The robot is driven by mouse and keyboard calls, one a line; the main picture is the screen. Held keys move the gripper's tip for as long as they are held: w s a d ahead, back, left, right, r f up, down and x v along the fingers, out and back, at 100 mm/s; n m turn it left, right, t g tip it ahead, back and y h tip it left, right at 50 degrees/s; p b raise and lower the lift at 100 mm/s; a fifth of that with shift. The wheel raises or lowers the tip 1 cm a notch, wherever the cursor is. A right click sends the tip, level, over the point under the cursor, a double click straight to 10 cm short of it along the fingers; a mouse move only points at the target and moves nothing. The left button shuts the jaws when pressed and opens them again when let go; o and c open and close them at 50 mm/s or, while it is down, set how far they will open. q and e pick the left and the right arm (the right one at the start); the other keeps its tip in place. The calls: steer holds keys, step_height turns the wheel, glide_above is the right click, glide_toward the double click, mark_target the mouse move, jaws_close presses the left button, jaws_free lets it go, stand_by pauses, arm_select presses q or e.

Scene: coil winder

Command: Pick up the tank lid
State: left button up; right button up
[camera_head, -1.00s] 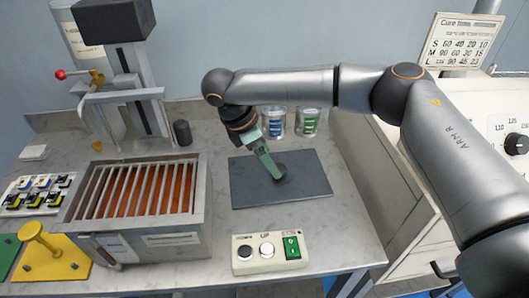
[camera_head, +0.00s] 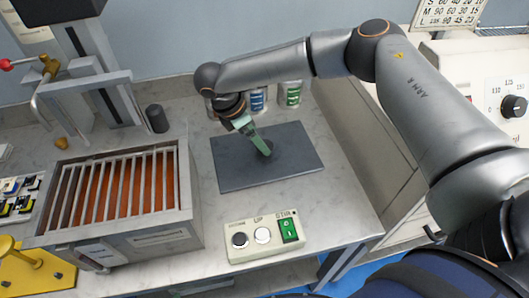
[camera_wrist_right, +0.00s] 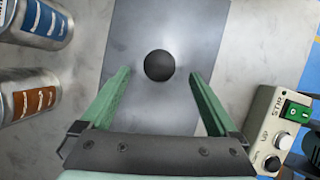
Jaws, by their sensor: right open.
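The tank lid (camera_head: 235,172) is a flat dark grey plate lying on the marble worktop, right of the tank. Its round black knob (camera_wrist_right: 159,65) stands near the plate's middle. My right gripper (camera_head: 264,152) reaches down over the lid at the knob. In the right wrist view its green fingers are apart, one on each side of the knob, with gaps on both sides. In the head view the fingers partly hide the knob. The metal tank (camera_head: 155,239) has bars across its top over an orange-brown inside. My left gripper is not in view.
A control box (camera_head: 264,236) with knobs and a green switch stands in front of the lid. Blue-labelled (camera_head: 257,98) and green-labelled (camera_head: 291,94) cans stand behind it. A column machine (camera_head: 95,75) rises behind the tank. A black cylinder (camera_head: 157,118) stands beside it.

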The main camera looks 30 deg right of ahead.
steer(key=x, duration=0.4)
jaws_close()
stand_by(0.8)
steer(key=shift+w+r, duration=0.1)
